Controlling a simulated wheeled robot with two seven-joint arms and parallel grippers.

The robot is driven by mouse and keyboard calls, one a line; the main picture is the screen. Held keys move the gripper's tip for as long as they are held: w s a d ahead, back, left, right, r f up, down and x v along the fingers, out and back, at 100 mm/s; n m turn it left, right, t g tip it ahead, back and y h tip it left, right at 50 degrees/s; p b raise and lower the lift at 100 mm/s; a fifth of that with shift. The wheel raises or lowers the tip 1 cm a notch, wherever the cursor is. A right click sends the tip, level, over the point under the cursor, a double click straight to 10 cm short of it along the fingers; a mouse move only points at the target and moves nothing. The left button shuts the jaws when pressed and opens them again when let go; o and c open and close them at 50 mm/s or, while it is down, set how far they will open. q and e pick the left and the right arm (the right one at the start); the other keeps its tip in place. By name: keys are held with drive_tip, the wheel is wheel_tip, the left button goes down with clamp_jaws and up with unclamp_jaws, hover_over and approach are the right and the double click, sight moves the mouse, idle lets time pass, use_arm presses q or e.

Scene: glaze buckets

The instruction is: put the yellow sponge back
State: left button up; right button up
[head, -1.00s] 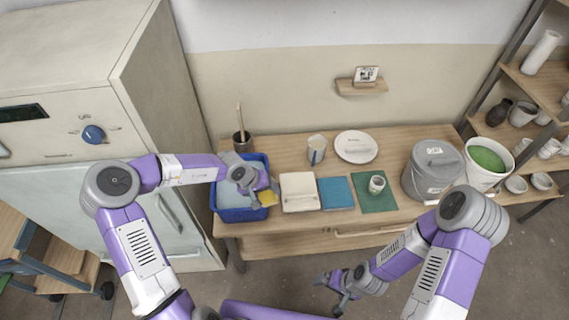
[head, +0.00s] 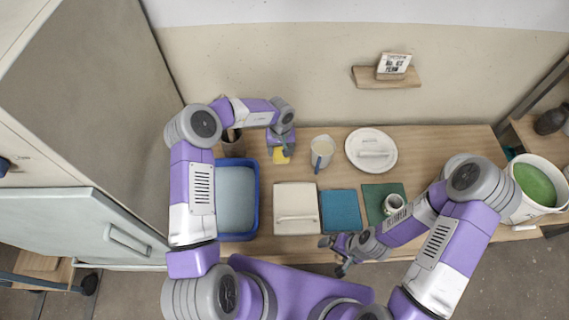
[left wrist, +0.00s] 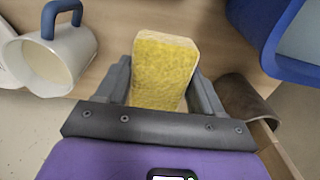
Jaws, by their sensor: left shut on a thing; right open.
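The yellow sponge (left wrist: 163,72) is between the two fingers of my left gripper (left wrist: 165,88), which is shut on it. In the head view the sponge (head: 281,157) hangs below my left gripper (head: 281,148), over the table behind the white lidded box and between the blue tub and the mug. Whether it touches the table cannot be told. My right gripper (head: 338,256) is open and empty, at the table's front edge, in front of the blue square.
A blue tub (head: 256,205) with pale liquid stands at the left. A brown pot (left wrist: 243,98) is close by.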

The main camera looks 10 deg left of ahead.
use_arm(q)
drive_tip(key=shift+w+f, duration=0.4)
drive_tip(key=shift+f, duration=0.45)
drive_tip(key=b, duration=0.2)
hover_over(282, 169)
wheel_tip(282, 169, down, 5)
drive_tip(key=shift+f, duration=0.15)
use_arm(e)
drive_tip(key=shift+w+f, duration=0.2)
drive_tip(key=shift+f, duration=0.45)
drive_tip(key=shift+w+f, duration=0.15)
drive_tip(key=shift+f, duration=0.45)
use_arm(q)
wheel_tip(282, 169, down, 4)
drive_tip(key=shift+w+f+b, duration=0.1)
drive_tip(key=shift+b, duration=0.3)
use_arm(e)
drive_tip(key=shift+f, duration=0.45)
use_arm(q)
drive_tip(key=o, duration=1)
wheel_tip(282, 169, up, 12)
drive_tip(key=p, duration=0.2)
drive_tip(key=shift+p, duration=0.4)
use_arm(e)
wheel_tip(282, 169, up, 3)
drive_tip(key=shift+f, duration=0.1)
